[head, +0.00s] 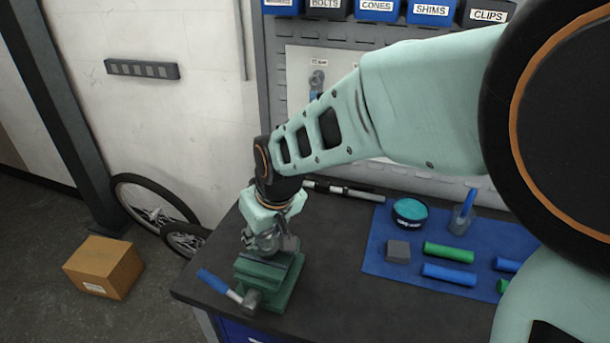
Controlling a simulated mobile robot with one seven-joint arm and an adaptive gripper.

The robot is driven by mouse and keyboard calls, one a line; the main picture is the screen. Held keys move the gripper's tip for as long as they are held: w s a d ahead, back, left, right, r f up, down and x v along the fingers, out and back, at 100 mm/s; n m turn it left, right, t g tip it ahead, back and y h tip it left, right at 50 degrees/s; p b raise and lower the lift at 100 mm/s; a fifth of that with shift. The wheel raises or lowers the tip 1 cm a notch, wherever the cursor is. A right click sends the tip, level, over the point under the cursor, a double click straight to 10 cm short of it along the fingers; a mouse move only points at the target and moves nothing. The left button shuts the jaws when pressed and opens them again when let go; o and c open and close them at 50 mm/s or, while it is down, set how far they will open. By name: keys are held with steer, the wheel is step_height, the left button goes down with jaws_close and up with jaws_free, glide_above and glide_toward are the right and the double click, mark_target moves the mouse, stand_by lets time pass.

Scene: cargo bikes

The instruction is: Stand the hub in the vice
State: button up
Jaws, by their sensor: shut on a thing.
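The green vice (270,280) stands at the left front part of the dark workbench. My gripper (269,243) points down right above the vice jaws and is shut on a grey metal piece, which looks like the hub. The fingers and the piece blend together at this size, and the fingers hide much of it. The piece's lower end is at the top of the vice jaws; I cannot tell whether it sits between them or just above.
A blue mat (380,255) at right holds a teal-topped tin (410,212), a grey block (398,251) and green and blue cylinders. A rod (343,190) lies behind. A cardboard box (104,267) is on the floor.

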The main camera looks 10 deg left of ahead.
steer(key=shift+f+b, duration=0.45)
steer(key=shift+f, duration=0.05)
stand_by(0.4)
steer(key=o, duration=1.5)
